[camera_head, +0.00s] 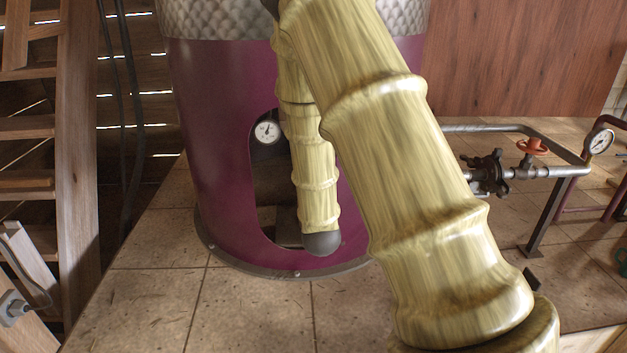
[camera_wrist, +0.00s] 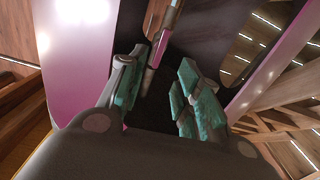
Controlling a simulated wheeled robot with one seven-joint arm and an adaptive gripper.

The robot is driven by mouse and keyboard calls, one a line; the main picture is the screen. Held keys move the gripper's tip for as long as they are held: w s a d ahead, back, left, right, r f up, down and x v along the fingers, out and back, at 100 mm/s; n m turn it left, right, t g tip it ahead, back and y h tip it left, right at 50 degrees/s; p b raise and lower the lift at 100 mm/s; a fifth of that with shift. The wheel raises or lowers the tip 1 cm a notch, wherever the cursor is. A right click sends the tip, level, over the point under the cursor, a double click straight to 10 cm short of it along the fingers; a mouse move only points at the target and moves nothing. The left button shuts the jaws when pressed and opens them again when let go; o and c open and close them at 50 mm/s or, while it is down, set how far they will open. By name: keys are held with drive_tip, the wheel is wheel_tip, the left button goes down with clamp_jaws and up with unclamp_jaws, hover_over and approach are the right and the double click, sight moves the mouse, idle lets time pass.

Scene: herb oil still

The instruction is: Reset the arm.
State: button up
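My gripper (camera_wrist: 160,64) shows in the wrist view with its two teal-padded fingers spread apart. No object is seen held between the pads. A thin pink and grey rod-like part (camera_wrist: 160,45) shows between the fingertips; I cannot tell how far beyond them it is. In the head view my pale, ringed arm crosses the middle of the picture, and a further section hangs in front of the purple still (camera_head: 215,130). My gripper's fingers cannot be made out in the head view. The still's arched opening (camera_head: 268,185) is partly hidden behind my arm.
A small gauge (camera_head: 267,131) shows in the opening. At right stand a pipe with a red valve handle (camera_head: 532,146), a dark valve (camera_head: 490,172) and another gauge (camera_head: 599,141). Wooden stairs (camera_head: 75,150) stand at left. Tiled floor (camera_head: 250,315) in front is bare.

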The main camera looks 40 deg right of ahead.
drive_tip(key=shift+f, duration=0.1)
idle(0.3)
drive_tip(key=s+a+f+n+g+y, duration=0.15)
drive_tip(key=s+a+f, duration=0.3)
drive_tip(key=f, duration=0.55)
drive_tip(key=s+a+f+n+g+y, duration=0.1)
drive_tip(key=s+a+f+g+y, duration=0.25)
drive_tip(key=s+f, duration=0.45)
drive_tip(key=s+a+f+n+g+y, duration=0.1)
drive_tip(key=s+a+f+g, duration=0.3)
drive_tip(key=f, duration=0.9)
drive_tip(key=s+a+f+g+y, duration=0.1)
drive_tip(key=s+a+f, duration=0.3)
drive_tip(key=s, duration=0.4)
drive_tip(key=s+a+f+n+g+y, duration=0.1)
drive_tip(key=s+a+f+g, duration=0.2)
drive_tip(key=s, duration=0.5)
drive_tip(key=s+a+f+n+g+y, duration=0.1)
drive_tip(key=s+a+f+g, duration=0.1)
drive_tip(key=s+a+f, duration=0.3)
drive_tip(key=s, duration=0.3)
drive_tip(key=shift+a+f+y, duration=0.15)
drive_tip(key=shift+a+y, duration=0.1)
drive_tip(key=shift+y, duration=0.15)
